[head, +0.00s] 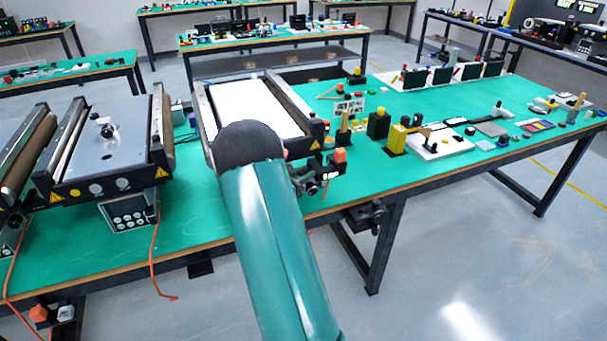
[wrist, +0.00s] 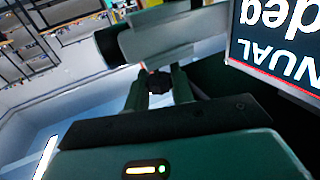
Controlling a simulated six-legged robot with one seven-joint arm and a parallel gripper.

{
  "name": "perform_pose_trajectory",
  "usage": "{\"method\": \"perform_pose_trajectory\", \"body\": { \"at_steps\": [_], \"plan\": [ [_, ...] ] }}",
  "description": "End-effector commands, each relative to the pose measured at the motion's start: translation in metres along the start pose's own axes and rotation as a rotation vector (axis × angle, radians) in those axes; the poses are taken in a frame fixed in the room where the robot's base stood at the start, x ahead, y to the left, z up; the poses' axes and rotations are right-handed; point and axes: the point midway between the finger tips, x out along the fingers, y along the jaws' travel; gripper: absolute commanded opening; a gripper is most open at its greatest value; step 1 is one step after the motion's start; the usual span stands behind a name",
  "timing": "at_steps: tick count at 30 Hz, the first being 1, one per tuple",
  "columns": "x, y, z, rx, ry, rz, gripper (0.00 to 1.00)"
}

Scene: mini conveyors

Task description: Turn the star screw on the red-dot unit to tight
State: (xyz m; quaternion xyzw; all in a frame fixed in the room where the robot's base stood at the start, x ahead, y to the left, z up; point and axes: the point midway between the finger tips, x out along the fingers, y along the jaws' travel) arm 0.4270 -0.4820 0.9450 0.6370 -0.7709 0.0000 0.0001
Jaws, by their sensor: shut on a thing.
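In the wrist view the two green fingers of my gripper (wrist: 161,77) are closed around a dark, lobed knob (wrist: 157,84), which looks like the star screw. The knob sits just below a grey cylindrical part (wrist: 172,42) of the unit. The arm hides much of that corner, and the knob cannot be made out there. I cannot see a red dot clearly in either view.
A second conveyor unit (head: 105,142) with a metal top stands on the left of the green table (head: 205,235). An upside-down sign (wrist: 278,45) is close to my gripper at the right of the wrist view. Orange cables hang over the table's front edge. Small items cover the table's right side.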

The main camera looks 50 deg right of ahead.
Motion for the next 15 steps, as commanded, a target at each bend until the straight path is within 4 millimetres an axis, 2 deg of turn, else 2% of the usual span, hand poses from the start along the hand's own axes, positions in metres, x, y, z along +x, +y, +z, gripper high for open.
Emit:
{"method": "perform_pose_trajectory", "body": {
  "at_steps": [15],
  "plan": [
    [-0.0006, -0.0005, 0.0005, -0.001, -0.001, 0.09, 0.01]
  ]
}}
